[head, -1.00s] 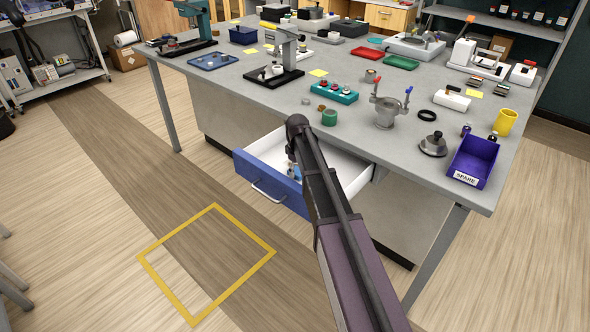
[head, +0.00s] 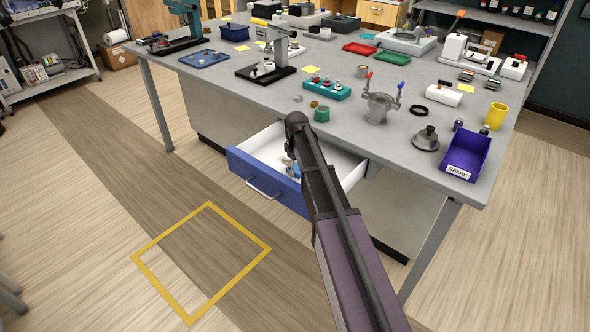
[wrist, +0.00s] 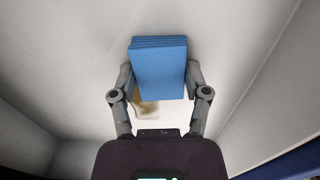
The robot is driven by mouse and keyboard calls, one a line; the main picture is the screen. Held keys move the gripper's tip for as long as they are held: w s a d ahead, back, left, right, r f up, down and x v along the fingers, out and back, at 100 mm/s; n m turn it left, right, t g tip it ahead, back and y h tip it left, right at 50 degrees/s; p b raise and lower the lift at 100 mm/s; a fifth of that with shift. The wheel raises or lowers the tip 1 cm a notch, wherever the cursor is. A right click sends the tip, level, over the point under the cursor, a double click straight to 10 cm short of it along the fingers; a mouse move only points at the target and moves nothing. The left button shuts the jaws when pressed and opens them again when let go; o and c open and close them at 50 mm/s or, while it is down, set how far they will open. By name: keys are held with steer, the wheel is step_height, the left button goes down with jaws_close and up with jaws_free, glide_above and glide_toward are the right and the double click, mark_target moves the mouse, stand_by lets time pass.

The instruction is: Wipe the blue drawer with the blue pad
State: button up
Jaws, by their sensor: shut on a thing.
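The blue drawer (head: 262,184) is pulled out from under the grey bench; its front is blue with a pale handle and its inside is white. In the wrist view the drawer's white inside (wrist: 70,75) fills most of the picture. My gripper (wrist: 160,88) is shut on the blue pad (wrist: 158,68), which sits between the two fingers. A brownish smear (wrist: 147,107) shows on the white surface, partly behind the pad and fingers. In the head view my arm hides most of the gripper, and whether the pad touches the drawer floor cannot be told.
The grey bench (head: 330,120) stands above the drawer and carries a purple spare bin (head: 467,157), a teal block (head: 322,90) and a metal funnel-like vessel (head: 381,107). A yellow floor square (head: 205,262) lies on clear floor in front.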

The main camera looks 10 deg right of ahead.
mark_target(279, 161)
steer(key=shift+w+d, duration=0.3)
steer(key=shift+d, duration=0.15)
steer(key=shift+w+a, duration=0.1)
steer(key=shift+w+a, duration=0.85)
steer(key=shift+w, duration=0.3)
steer(key=shift+w, duration=0.1)
steer(key=shift+w+a+f, duration=0.1)
steer(key=shift+w+a, duration=0.85)
steer(key=shift+w, duration=0.1)
steer(key=shift+w, duration=0.1)
steer(key=shift+w+a, duration=0.9)
steer(key=shift+w, duration=0.25)
